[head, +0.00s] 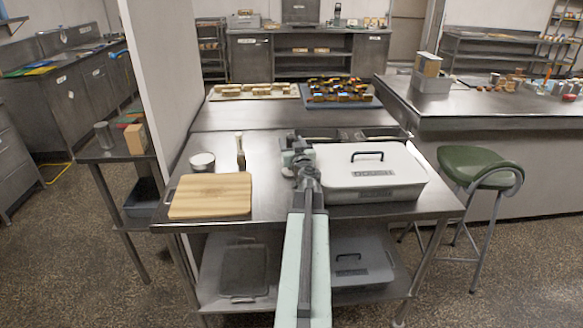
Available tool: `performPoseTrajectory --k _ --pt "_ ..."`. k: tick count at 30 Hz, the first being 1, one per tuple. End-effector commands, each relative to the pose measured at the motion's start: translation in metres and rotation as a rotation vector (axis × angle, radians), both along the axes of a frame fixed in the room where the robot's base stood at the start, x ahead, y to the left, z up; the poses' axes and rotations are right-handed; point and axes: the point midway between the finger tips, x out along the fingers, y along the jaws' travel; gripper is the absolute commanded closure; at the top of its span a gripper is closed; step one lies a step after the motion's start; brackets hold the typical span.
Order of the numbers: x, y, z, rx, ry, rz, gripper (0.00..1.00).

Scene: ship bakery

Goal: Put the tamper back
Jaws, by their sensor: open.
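My gripper (297,150) is open over the far part of the steel table, just left of the white lidded dough box. My arm reaches forward to it from the bottom of the head view. I cannot pick out a tamper for certain. A small upright object with a light handle (240,151) stands left of my gripper, apart from it, and is too small to identify. My arm and gripper hide part of the tabletop behind them.
The steel table (266,205) holds a wooden board (211,195), a white bowl (202,161) and the dough box (369,179). Trays of baked goods (254,91) stand behind. A green stool (472,166) is at the right. A partition wall (165,65) rises at the left.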

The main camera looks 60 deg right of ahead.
Motion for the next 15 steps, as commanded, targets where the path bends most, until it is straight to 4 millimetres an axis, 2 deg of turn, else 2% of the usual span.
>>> performPoseTrajectory --k 3,6,13,15 --pt "0.017 -0.019 0.001 0.0 0.0 0.001 0.46" --pt "0.027 -0.03 0.001 0.0 0.0 0.0 0.46" --pt "0.028 -0.03 0.001 0.0 0.0 -0.001 0.46" --pt "0.028 -0.03 0.001 0.0 0.0 -0.001 0.66"
